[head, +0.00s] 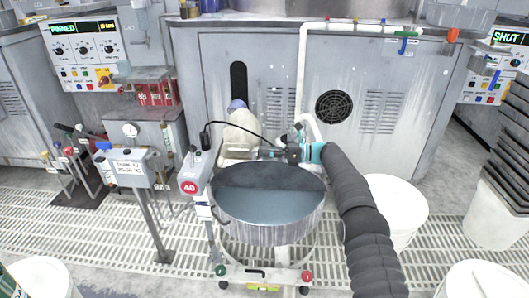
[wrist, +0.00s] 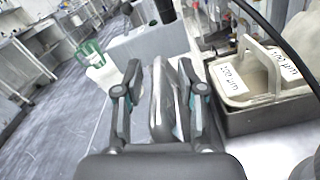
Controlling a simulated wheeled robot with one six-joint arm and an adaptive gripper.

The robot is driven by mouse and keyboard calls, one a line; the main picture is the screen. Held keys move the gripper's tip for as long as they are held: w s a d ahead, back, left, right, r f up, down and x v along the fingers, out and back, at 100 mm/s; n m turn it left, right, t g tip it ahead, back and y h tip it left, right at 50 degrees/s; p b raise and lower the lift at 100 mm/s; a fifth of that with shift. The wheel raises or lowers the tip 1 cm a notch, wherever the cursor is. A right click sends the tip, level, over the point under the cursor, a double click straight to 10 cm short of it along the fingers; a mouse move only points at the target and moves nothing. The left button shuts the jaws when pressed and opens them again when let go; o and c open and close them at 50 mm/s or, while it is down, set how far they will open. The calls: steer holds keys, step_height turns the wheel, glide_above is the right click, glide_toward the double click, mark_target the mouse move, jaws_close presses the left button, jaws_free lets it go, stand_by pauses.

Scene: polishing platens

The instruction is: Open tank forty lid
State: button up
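The tank marked 40 is a round grey steel tub (head: 270,232) in the middle of the head view, with a red 40 sign (head: 191,187) on a post at its left. A dark half-round panel (head: 270,175), perhaps its lid, covers the far part of its top; a smooth blue-grey surface shows in the near part. My gripper (head: 262,153) is above the tub's far edge, pointing left.
A grey tray (wrist: 265,118) holds white tubs labelled in µm, right in the wrist view. A control box (head: 127,168) on a post stands left of the tub. White bins (head: 398,205) stand at its right. Grey cabinets (head: 270,85) close off the back.

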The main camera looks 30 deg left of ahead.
steer(key=v, duration=1.1)
steer(key=shift+d, duration=0.25)
steer(key=shift+w, duration=0.2)
